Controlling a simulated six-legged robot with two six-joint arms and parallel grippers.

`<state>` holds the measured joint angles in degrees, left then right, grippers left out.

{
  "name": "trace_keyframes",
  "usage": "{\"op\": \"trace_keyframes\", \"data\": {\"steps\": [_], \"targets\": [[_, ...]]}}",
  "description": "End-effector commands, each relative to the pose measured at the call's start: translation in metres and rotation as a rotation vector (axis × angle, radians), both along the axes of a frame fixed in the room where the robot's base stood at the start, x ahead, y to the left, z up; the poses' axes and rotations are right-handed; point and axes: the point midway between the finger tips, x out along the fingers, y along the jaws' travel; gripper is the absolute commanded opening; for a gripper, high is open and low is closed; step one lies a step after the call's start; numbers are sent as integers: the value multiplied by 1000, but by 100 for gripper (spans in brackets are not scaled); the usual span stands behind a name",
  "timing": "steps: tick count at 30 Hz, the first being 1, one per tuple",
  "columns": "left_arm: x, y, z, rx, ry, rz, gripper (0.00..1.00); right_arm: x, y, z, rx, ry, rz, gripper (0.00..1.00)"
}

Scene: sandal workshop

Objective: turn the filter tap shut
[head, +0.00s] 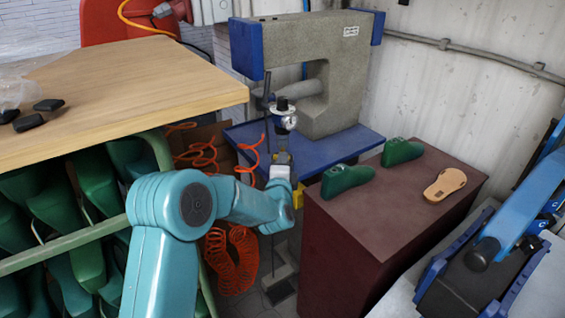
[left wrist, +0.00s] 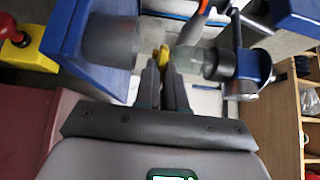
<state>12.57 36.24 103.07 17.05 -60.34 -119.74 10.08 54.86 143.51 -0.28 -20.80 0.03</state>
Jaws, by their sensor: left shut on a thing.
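The filter unit (head: 284,120) with its black top knob and round gauge stands on a thin pole in front of the grey press. My left gripper (head: 281,160) is just below it, at the end of my teal arm. In the left wrist view, the two dark fingers of my left gripper (left wrist: 164,66) are close together on a small yellow piece, which looks like the tap (left wrist: 162,55). Its turn angle is too small to tell. A grey tapered part (left wrist: 190,42) sits just right of the fingertips. My right gripper is not in view.
The wooden bench (head: 130,95) stands left, above a rack of green lasts (head: 95,182). Orange coiled hoses (head: 232,262) hang beside my arm. The blue-and-grey press (head: 340,85) is behind. The maroon cabinet (head: 345,240) at right carries two green lasts (head: 347,178) and a sandal sole (head: 445,185).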

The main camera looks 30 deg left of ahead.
Motion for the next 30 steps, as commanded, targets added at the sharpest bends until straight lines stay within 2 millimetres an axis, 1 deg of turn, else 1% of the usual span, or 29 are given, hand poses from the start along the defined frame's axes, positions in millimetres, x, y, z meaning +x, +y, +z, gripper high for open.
{"op": "trace_keyframes", "data": {"steps": [2,3,5,14,17,20,23,30], "targets": [[0,-1,0,3,1,-2,0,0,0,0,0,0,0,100],[0,-1,0,3,1,-2,16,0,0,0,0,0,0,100],[0,-1,0,2,0,-2,35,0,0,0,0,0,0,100],[-1,-1,0,1,0,-1,35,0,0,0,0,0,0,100],[-6,-4,0,0,0,-1,35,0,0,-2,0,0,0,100],[-20,-12,-1,0,1,-2,35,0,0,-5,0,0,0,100],[-41,-24,-1,0,1,-4,35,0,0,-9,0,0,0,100],[-98,-55,-1,0,0,-4,35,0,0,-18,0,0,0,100]]}}
